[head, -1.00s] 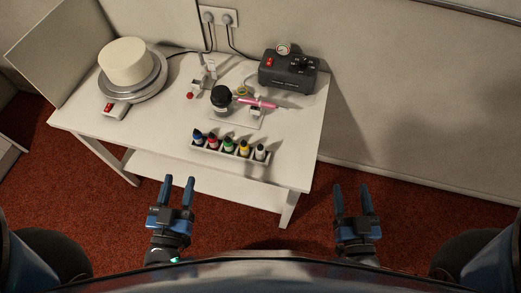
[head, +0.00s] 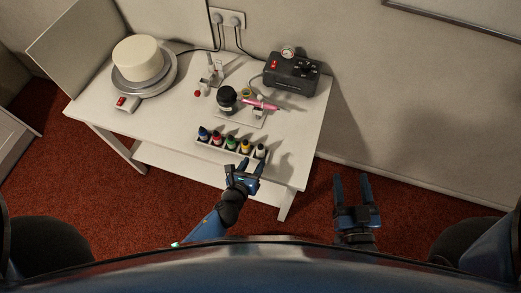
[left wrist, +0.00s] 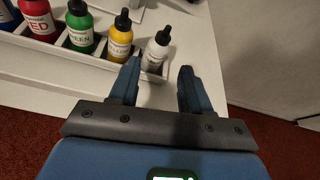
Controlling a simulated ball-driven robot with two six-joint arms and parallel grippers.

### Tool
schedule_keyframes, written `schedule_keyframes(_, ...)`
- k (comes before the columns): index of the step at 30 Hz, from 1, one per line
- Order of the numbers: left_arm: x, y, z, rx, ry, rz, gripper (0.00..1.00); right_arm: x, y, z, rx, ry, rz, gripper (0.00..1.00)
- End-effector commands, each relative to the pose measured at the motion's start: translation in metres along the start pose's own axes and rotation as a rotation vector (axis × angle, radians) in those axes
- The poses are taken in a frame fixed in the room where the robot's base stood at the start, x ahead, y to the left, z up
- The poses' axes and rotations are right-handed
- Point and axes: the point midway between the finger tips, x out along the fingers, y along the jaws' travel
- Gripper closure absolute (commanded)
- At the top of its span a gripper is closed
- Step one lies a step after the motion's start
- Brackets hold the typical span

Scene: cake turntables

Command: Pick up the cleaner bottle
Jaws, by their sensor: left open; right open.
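The cleaner bottle appears to be the white bottle with a black dropper cap (head: 261,152) at the right end of a white rack (head: 212,153). In the left wrist view the white bottle (left wrist: 156,52) stands in the rack's end slot, its label partly readable. My left gripper (head: 252,164) is open at the table's front edge, just in front of that bottle. In the left wrist view its fingers (left wrist: 158,84) are apart and the bottle is beyond them, nearer the left finger. My right gripper (head: 352,180) is open and empty over the floor, right of the table.
Blue, red, green and yellow (head: 245,147) bottles fill the rack's other slots. Behind stand a black jar (head: 227,97), a pink airbrush (head: 262,104), a dark compressor (head: 291,74) and a cake (head: 138,58) on a turntable. The table's right front (head: 290,165) is clear.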

Motion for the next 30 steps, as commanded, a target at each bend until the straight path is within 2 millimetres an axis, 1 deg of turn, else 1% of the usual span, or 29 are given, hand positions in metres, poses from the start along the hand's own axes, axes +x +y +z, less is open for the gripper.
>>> schedule_keyframes(1, 0.0, 0.002, 0.0, 0.065, 0.001, 0.011, 0.52, 0.0, 0.0, 0.0, 0.0, 0.0, 0.0, 0.41)
schedule_keyframes(3, 0.0, 0.005, 0.0, 0.134, 0.003, 0.022, 0.52, 0.0, 0.0, 0.0, 0.0, 0.0, 0.0, 0.41)
schedule_keyframes(7, 0.004, 0.006, -0.001, 0.196, 0.005, 0.026, 0.52, 0.0, 0.0, 0.0, 0.0, 0.0, 0.0, 0.41)
schedule_keyframes(18, 0.049, 0.006, -0.001, 0.206, 0.004, 0.025, 0.52, 0.0, 0.0, 0.002, 0.0, 0.0, 0.0, 0.41)
schedule_keyframes(26, 0.062, 0.006, -0.001, 0.205, 0.004, 0.025, 0.52, 0.0, 0.0, 0.004, 0.0, 0.0, 0.0, 0.41)
schedule_keyframes(30, 0.079, 0.005, -0.003, 0.204, 0.004, 0.025, 0.52, 0.0, 0.0, 0.009, 0.0, 0.0, 0.0, 0.41)
